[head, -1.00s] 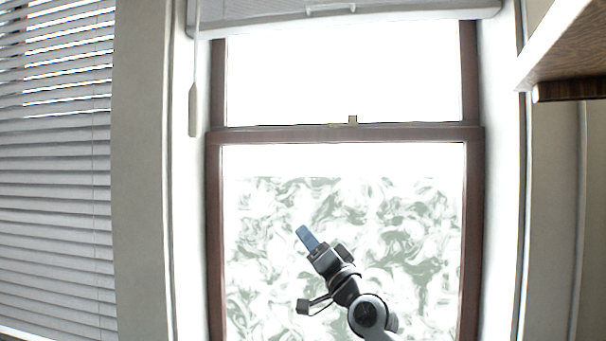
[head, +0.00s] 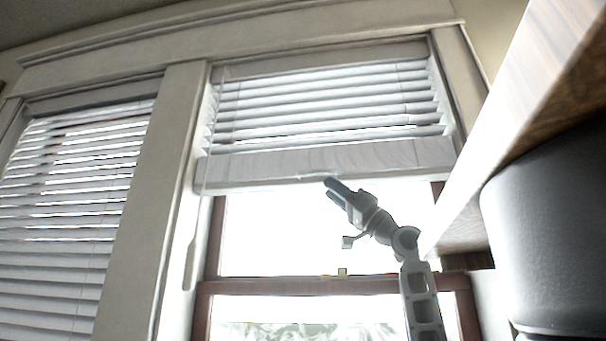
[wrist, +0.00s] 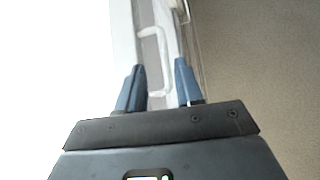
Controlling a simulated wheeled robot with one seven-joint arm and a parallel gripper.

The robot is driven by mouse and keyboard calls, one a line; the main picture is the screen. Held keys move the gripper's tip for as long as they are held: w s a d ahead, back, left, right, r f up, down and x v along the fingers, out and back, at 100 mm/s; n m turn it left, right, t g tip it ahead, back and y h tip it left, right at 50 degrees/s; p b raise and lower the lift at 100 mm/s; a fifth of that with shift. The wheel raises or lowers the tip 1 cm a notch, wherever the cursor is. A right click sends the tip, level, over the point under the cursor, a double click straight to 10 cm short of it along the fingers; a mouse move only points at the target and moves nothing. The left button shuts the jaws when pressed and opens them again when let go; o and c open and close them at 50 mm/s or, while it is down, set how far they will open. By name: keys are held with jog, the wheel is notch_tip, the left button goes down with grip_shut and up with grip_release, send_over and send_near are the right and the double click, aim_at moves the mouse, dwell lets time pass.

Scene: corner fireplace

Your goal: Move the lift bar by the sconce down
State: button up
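The lift bar (head: 312,176) is a small pale handle on the bottom rail (head: 235,186) of the half-raised white blind. My gripper (head: 333,186) is just below and right of it in the head view, fingertips close to the rail. In the wrist view the lift bar (wrist: 166,62) shows as a white bracket ahead of and between the two blue fingers of my gripper (wrist: 160,75). The fingers are apart, with nothing held between them. I cannot tell whether either finger touches the bar. No sconce can be made out for certain.
A wooden shelf (head: 545,95) and a large grey rounded object (head: 555,225) stand close on the right. Another blind (head: 70,215), lowered further, hangs at the left. A hanging wand (head: 190,262) is beside the window. Bare glass (head: 270,235) lies below the raised blind.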

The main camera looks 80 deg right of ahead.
aim_at(313, 173)
jog(key=p+x, duration=0.1)
jog(key=x, duration=0.3)
jog(key=p+x, duration=0.1)
jog(key=x, duration=0.3)
jog(key=shift+a+r+p, duration=0.15)
jog(key=shift+a+p, duration=0.1)
jog(key=shift+p, duration=0.1)
jog(key=shift+s, duration=0.1)
grip_shut()
